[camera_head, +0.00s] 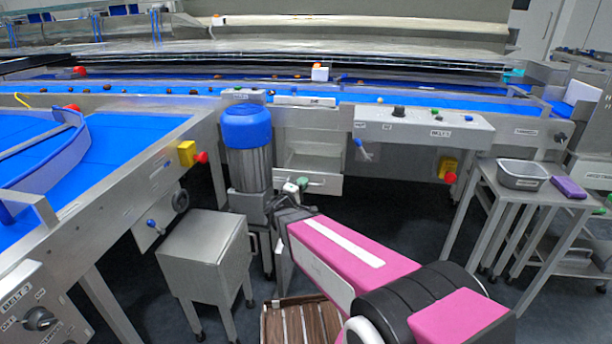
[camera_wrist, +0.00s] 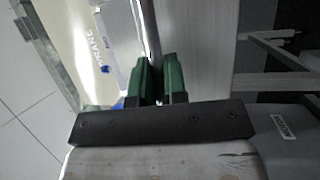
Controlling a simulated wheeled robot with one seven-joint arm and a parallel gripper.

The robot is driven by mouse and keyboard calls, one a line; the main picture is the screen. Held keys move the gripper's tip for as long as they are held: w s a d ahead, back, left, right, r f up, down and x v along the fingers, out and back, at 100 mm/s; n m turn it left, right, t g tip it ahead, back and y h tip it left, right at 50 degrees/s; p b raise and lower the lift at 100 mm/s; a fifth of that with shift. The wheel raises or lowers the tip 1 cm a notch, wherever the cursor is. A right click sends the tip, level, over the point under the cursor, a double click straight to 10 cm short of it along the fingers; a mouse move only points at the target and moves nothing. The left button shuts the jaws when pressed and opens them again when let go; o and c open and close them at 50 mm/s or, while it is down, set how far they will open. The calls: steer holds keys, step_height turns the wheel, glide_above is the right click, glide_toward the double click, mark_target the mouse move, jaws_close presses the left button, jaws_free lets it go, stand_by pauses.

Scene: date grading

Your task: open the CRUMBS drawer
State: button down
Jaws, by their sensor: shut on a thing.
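The pale CRUMBS drawer (camera_head: 326,186) is under the belt frame, right of the blue-topped motor, in the head view. Its front stands out from the frame and its inside shows above the front, so it looks at least partly open. My gripper (camera_head: 303,184) is at the left part of the drawer front. In the wrist view, the green fingers of my gripper (camera_wrist: 160,82) are shut on a thin grey bar handle (camera_wrist: 150,35). A pale panel with blue lettering, too blurred to read surely, is left of the bar.
The blue-capped motor (camera_head: 247,145) stands close left of my gripper. A steel stand (camera_head: 205,250) is at the lower left, and a slatted brown crate (camera_head: 268,325) is on the floor. A side table (camera_head: 520,205) with a steel pan (camera_head: 522,175) stands at the right.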

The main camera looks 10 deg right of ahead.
steer(key=shift+s+a, duration=0.2)
steer(key=shift+s, duration=0.45)
steer(key=shift+s+a, duration=0.25)
steer(key=shift+s, duration=0.45)
steer(key=shift+s+a, duration=0.2)
steer(key=shift+s, duration=0.45)
steer(key=c, duration=1.2)
jaws_free()
steer(key=v, duration=1)
steer(key=shift+s+a+f, duration=0.1)
steer(key=shift+s+a, duration=0.15)
steer(key=shift+s, duration=0.05)
steer(key=shift+d, duration=0.1)
